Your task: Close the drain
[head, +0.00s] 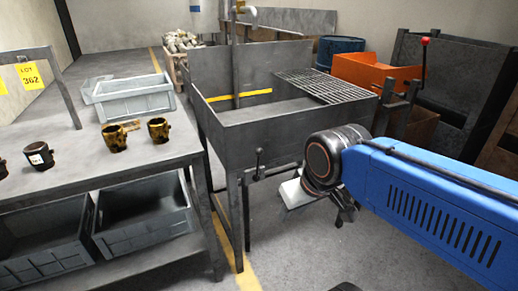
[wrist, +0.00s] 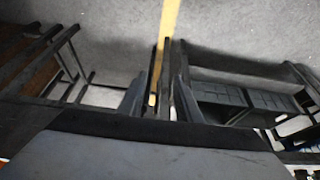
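A dark steel tank (head: 262,128) stands on legs in the middle of the head view, with a grating over its right part. A small dark lever with a pipe stub (head: 258,158) sits low on its front side and looks like the drain valve; the lever points roughly upright. Whether the drain is open I cannot tell. My gripper (head: 342,212) hangs below the blue arm, right of the lever and apart from it. In the wrist view my gripper (wrist: 158,97) shows two dark fingers spread apart with nothing held between them.
A workbench (head: 100,166) on the left bears dark-and-gold parts and a grey crate (head: 133,100). More grey bins (head: 140,215) sit on its lower shelf. An orange bin (head: 372,75) and a red-knobbed lever (head: 424,55) stand behind my arm.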

